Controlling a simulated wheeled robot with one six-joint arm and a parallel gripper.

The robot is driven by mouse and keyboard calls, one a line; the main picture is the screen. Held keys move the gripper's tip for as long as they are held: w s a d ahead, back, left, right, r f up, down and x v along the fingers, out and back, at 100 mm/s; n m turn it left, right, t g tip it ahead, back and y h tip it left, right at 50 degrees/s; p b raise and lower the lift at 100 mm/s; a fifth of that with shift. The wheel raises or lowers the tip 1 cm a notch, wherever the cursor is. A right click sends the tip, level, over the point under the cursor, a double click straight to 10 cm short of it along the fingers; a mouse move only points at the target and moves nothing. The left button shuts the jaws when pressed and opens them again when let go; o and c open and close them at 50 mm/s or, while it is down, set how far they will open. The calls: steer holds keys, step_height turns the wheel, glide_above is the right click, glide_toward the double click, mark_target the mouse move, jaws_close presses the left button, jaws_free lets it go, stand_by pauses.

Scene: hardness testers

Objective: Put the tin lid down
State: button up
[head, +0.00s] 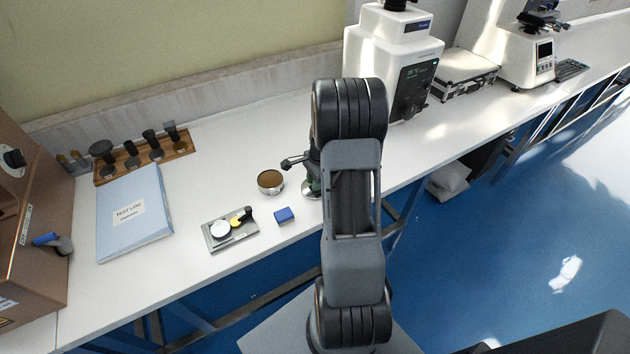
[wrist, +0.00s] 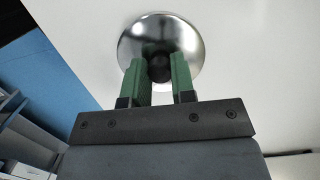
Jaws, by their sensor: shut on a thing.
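The tin lid (wrist: 137,40) is a shiny round metal disc with a dark knob (wrist: 159,64) at its middle. My gripper (wrist: 160,72) has its green fingers shut on the knob, one on each side. In the head view only the left edge of the lid (head: 308,192) shows, low over the white bench, with my arm hiding the rest. I cannot tell whether it touches the bench. The open round tin (head: 270,181), brown inside, stands to the left of the lid, apart from it.
A small blue block (head: 285,215) and a grey tray (head: 231,246) with small parts lie near the bench's front edge. A blue test log binder (head: 133,215) and a wooden rack (head: 145,165) are at left. A white tester (head: 382,55) stands behind my arm.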

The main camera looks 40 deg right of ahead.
steer(key=shift+f, duration=0.2)
steer(key=o, duration=0.9)
step_height(320, 180, up, 12)
steer(key=d, duration=0.2)
steer(key=s+a+r+n+t+h, duration=0.1)
steer(key=s+a+r+n, duration=0.15)
steer(key=a+n, duration=0.35)
steer(key=s+a+r+n, duration=0.2)
steer(key=a+r+n, duration=0.2)
steer(key=a, duration=0.4)
steer(key=s+a+n+t, duration=0.2)
steer(key=s+a+n, duration=0.6)
steer(key=a+n, duration=0.1)
steer(key=shift+f+n+h, duration=0.15)
steer(key=shift+n+h, duration=0.25)
